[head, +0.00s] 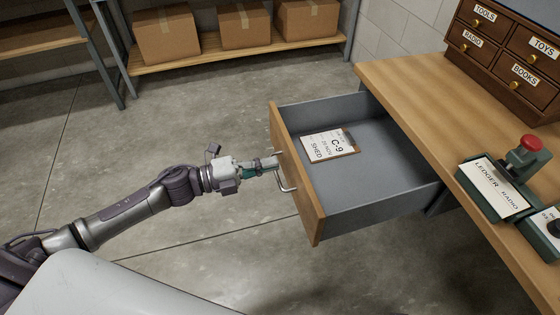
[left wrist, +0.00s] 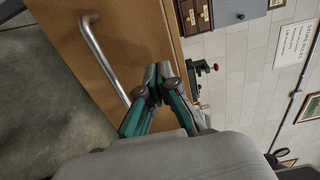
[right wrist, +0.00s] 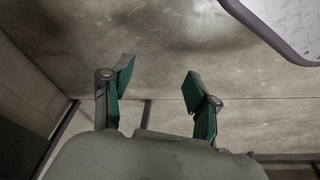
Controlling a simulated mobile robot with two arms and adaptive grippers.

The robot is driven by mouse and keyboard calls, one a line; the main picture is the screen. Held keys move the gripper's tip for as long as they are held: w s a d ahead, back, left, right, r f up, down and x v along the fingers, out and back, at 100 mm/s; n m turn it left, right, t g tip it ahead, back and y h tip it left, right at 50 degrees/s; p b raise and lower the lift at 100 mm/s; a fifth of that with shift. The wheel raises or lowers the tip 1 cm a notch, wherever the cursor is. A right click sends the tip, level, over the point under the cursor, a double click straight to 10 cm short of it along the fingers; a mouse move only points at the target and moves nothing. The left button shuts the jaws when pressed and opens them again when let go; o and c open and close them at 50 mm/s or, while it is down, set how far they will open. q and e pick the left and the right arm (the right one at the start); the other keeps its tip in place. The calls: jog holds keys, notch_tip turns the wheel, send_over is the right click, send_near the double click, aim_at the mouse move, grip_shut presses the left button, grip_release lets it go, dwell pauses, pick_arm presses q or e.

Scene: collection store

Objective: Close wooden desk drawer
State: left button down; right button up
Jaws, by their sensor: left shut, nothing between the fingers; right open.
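The wooden desk drawer (head: 298,182) is pulled far out of the desk (head: 425,95), and its grey inside shows. A metal bar handle (head: 284,178) is on its wooden front; the handle also shows in the left wrist view (left wrist: 103,58). My left gripper (head: 274,164) is shut and empty, with its tips at the drawer front beside the handle. In the left wrist view its closed fingers (left wrist: 157,78) point at the wooden front; I cannot tell whether they touch it. My right gripper (right wrist: 155,80) is open and empty above bare floor.
On the desk stand a small labelled drawer cabinet (head: 505,50) and a green device with a red knob (head: 500,185). Shelves with boxes (head: 240,24) stand at the back. The floor before the drawer is clear.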

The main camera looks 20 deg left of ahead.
aim_at(291, 159)
pick_arm(q)
jog(key=shift+x, duration=1.5)
jog(key=shift+d, duration=0.1)
